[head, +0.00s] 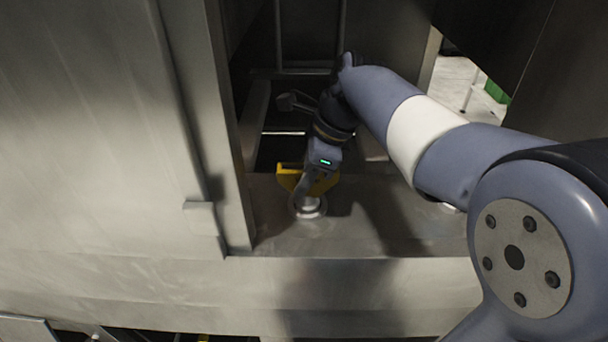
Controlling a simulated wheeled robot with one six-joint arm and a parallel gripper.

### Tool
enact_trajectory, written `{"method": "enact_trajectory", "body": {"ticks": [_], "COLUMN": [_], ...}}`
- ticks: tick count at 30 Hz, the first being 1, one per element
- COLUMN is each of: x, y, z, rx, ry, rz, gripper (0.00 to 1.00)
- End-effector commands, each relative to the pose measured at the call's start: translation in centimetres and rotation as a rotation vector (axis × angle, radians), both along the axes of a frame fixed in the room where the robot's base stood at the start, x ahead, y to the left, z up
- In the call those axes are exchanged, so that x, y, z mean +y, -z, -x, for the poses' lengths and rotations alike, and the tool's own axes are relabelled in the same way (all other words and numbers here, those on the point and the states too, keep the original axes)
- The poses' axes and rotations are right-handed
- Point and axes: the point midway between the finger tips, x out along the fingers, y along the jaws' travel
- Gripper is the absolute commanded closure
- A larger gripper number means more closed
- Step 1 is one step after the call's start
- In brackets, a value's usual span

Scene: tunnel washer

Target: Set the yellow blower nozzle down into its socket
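The yellow blower nozzle (289,178) is in the middle of the head view, partly hidden behind my gripper (303,194). Yellow shows on both sides of the gripper. A round, shiny metal socket (311,212) sits on the steel ledge directly below them. My gripper comes down from above, tilted, with its fingers at the nozzle just above the socket. The fingers overlap the nozzle, and I cannot tell whether they are closed on it. The nozzle's lower end is hidden, so I cannot tell whether it is inside the socket.
The steel ledge (380,225) is mostly clear. A tall steel panel (185,120) stands close on the left. Dark frame bars lie behind the nozzle. A small pale metal part (450,206) shows below my arm on the right. Open floor (455,80) shows at the upper right.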

Motion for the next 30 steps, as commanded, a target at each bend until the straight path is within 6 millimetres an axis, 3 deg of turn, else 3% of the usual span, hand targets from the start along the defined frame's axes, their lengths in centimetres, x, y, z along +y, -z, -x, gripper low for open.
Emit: {"method": "enact_trajectory", "body": {"ticks": [9,17,22,30], "x": [0.0,-0.1,-0.9,-3.0], "y": [0.0,-0.2,-2.2,-7.3], "z": [0.0,0.0,-0.1,-0.1], "rx": [0.000,0.000,-0.005,-0.005], "ry": [0.000,0.000,0.002,0.002], "rz": [0.000,0.000,-0.001,-0.001], "gripper": [0.46,0.46,0.46,0.46]}}
